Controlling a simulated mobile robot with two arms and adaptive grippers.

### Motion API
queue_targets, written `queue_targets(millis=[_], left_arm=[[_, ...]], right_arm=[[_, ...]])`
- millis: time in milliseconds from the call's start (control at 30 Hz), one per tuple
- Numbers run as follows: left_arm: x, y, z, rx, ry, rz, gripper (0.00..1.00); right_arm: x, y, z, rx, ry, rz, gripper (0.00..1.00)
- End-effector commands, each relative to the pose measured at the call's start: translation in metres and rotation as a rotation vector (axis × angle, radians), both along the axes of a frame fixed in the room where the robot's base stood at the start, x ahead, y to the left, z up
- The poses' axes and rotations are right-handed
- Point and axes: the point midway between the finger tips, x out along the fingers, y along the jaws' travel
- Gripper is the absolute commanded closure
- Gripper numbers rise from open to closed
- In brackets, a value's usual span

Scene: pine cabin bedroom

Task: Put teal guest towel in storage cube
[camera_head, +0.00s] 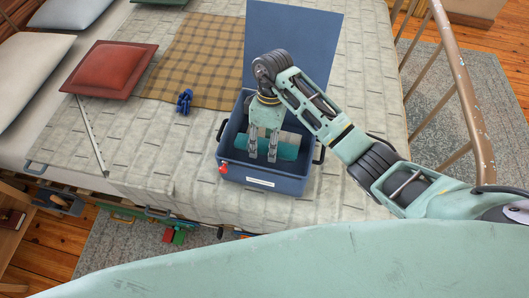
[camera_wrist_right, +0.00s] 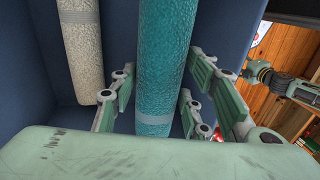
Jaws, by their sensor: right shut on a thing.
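The dark blue storage cube (camera_head: 292,184) stands on the bed, with a white label on its front and its lid (camera_head: 293,45) standing open at the back. The teal guest towel (camera_head: 285,150) is a roll inside the cube; in the right wrist view the towel (camera_wrist_right: 163,60) has a pale band near its lower end. My right gripper (camera_head: 262,157) reaches down into the cube from above, and its fingers (camera_wrist_right: 160,112) are shut on the towel from both sides. The towel's underside is hidden.
A cream roll (camera_wrist_right: 82,45) lies beside the towel in the right wrist view. A small blue figure (camera_head: 184,101), a checked blanket (camera_head: 196,62) and a red cushion (camera_head: 112,70) are on the bed's left.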

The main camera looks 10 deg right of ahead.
Motion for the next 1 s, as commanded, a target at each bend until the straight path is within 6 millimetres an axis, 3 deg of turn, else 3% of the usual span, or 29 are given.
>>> queue_targets(millis=[200,367,600,1000], left_arm=[[-0.001,0.000,-0.002,0.000,0.001,0.000,0.38],[0.000,0.000,-0.002,0.000,0.001,0.000,0.38],[0.000,0.000,-0.005,0.000,0.001,0.000,0.38],[0.000,0.000,-0.007,0.000,0.001,0.000,0.38]], right_arm=[[-0.002,0.000,-0.040,0.001,0.004,0.003,0.83],[-0.001,0.000,-0.051,0.000,0.002,0.004,0.83],[-0.001,0.000,-0.082,0.000,0.003,0.006,0.83],[-0.001,0.000,-0.089,0.000,0.000,0.006,0.83]])
